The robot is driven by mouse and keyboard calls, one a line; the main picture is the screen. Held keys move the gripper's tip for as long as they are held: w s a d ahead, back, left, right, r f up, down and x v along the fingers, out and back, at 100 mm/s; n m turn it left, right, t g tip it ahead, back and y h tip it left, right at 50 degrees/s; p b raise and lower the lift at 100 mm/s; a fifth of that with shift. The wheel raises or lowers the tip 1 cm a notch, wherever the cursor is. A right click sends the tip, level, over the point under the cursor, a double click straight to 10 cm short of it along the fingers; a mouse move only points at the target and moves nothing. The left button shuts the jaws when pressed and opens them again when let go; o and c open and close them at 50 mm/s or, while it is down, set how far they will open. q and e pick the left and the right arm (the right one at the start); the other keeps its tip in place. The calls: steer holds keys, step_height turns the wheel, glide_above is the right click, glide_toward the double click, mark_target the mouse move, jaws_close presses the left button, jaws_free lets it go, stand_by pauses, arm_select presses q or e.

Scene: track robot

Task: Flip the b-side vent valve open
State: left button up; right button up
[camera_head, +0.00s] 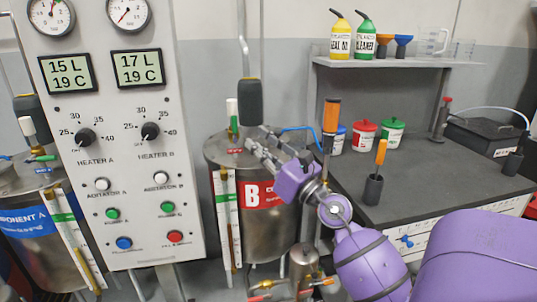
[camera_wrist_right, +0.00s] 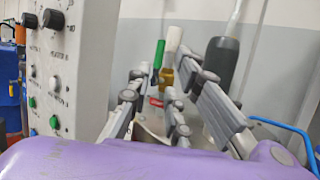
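Tank B (camera_head: 280,228), a steel drum with a red B label, stands right of the control panel. On its lid is a small valve with a green handle (camera_head: 233,125) under a white cylinder (camera_head: 232,106). In the right wrist view the green handle (camera_wrist_right: 158,54) points upward beside a brass body (camera_wrist_right: 167,78), with a small red tag (camera_wrist_right: 155,102) below. My right gripper (camera_head: 262,145) is over the lid's right side, its grey fingers apart and empty. In the wrist view the valve lies beyond the fingers (camera_wrist_right: 172,98), apart from them. My left gripper is out of view.
The control panel (camera_head: 185,230) stands close left of tank B. A dark motor (camera_head: 250,100) rises from the lid near my fingers. The dark workbench (camera_head: 430,185) is at right, with a tool holder (camera_head: 373,189) close to my right arm. Tank A (camera_head: 40,252) is far left.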

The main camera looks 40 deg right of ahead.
steer(key=v, duration=0.4)
stand_by(0.5)
